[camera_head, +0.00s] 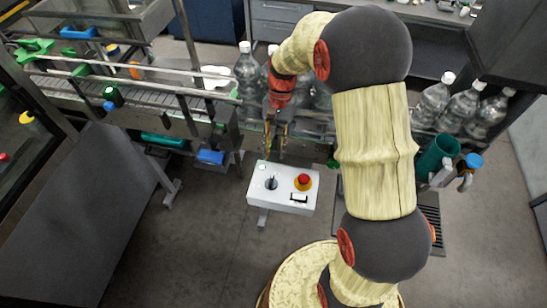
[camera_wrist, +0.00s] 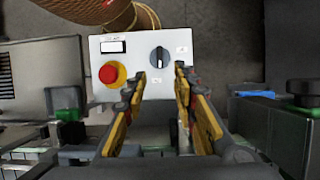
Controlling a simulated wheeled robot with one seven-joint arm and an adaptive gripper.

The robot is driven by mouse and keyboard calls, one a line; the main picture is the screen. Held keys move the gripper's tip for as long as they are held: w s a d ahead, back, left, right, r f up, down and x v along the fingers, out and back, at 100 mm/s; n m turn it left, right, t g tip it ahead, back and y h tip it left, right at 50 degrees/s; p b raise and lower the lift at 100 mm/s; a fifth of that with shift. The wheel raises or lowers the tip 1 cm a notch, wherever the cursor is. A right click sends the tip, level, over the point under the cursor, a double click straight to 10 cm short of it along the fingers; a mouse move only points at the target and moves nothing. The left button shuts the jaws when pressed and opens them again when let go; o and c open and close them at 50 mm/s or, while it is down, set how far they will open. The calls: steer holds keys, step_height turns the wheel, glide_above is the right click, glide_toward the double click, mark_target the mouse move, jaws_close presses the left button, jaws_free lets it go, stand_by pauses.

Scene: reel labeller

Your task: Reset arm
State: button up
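My arm rises from its base and bends over at the top, so my gripper (camera_head: 276,146) hangs down over the near edge of the conveyor in the head view. In the wrist view my gripper (camera_wrist: 160,88) has its two yellow-sided fingers apart, with nothing between them. A white control box (camera_head: 283,203) stands just in front of and below it. The box (camera_wrist: 137,48) carries a red emergency button on a yellow ring (camera_wrist: 108,73), a black rotary knob (camera_wrist: 159,57) and a small black-framed display (camera_wrist: 113,46). The fingertips appear close to the box's edge; I cannot tell the exact gap.
A conveyor (camera_head: 170,97) with metal rails runs behind the box. Clear bottles with white caps (camera_head: 432,103) stand at the right; another (camera_head: 247,72) stands behind my gripper. A green cylinder (camera_head: 437,155) is at the right. A dark panel (camera_head: 75,215) stands left.

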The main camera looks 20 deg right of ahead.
steer(key=shift+w+r, duration=0.1)
steer(key=shift+r, duration=0.15)
stand_by(0.4)
steer(key=s+a+r+n+t+h+b, duration=0.1)
steer(key=s+n+t+b, duration=0.2)
steer(key=s+b, duration=0.5)
steer(key=s+a+r+n+t+h+b, duration=0.1)
steer(key=s+n+t+b, duration=0.3)
steer(key=s+b, duration=0.5)
steer(key=shift+s+a+r+t+h+b, duration=0.35)
steer(key=shift+s+a+r+t, duration=0.25)
steer(key=shift+s+t, duration=0.4)
steer(key=shift+w, duration=0.2)
